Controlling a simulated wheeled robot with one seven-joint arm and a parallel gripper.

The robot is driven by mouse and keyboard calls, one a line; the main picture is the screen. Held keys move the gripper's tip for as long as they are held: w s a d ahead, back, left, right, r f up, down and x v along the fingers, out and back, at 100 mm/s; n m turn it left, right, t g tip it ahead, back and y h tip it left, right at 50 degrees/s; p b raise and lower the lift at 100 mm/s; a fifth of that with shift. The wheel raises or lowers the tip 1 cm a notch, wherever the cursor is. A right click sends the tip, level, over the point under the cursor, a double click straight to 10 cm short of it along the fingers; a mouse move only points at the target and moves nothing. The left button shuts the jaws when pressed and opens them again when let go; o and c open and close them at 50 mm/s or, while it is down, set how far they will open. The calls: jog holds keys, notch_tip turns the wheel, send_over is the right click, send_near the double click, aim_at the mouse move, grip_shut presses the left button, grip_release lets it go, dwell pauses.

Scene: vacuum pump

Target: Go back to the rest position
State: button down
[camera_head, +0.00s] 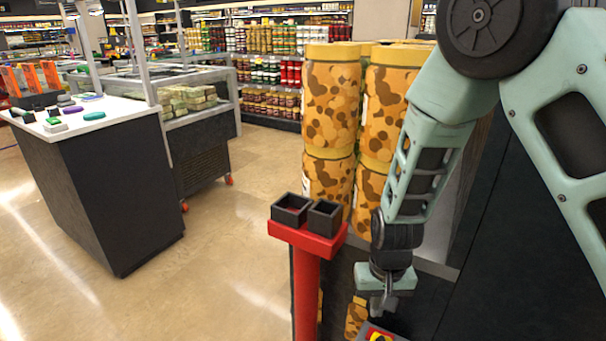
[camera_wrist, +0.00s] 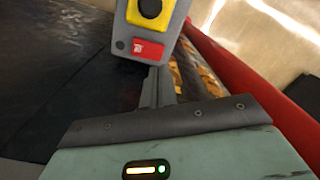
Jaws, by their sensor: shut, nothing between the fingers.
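My gripper (camera_head: 380,306) hangs from my arm at the lower right of the head view, pointing down. In the wrist view, its narrow dark fingers (camera_wrist: 158,86) are together with nothing between them. I cannot tell whether the fingertips touch the box. In the head view, only a red and yellow part of the box (camera_head: 379,335) shows at the bottom edge, below my gripper.
A red post (camera_head: 306,290) carrying two black open bins (camera_head: 291,210) stands left of my gripper. Tall stacked patterned jars (camera_head: 331,105) stand behind it. A dark counter with a white top (camera_head: 97,117) is at the left. Open floor (camera_head: 235,240) lies between.

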jog(key=s+a+r+n+y+p, duration=0.1)
jog(key=s+a+r+n+p, duration=0.2)
jog(key=r, duration=0.5)
jog(key=s+a+r+n+y+p, duration=0.1)
jog(key=s+a+r, duration=0.4)
jog(key=r, duration=0.4)
jog(key=s+d+r+n+h+p, duration=0.1)
jog(key=s+d+r+n+p, duration=0.1)
jog(key=s+r, duration=0.8)
jog(key=s+n+p, duration=0.1)
jog(key=n, duration=0.1)
jog(key=shift+s+d+r+n+h, duration=0.2)
jog(key=shift+s+d+n+h, duration=0.1)
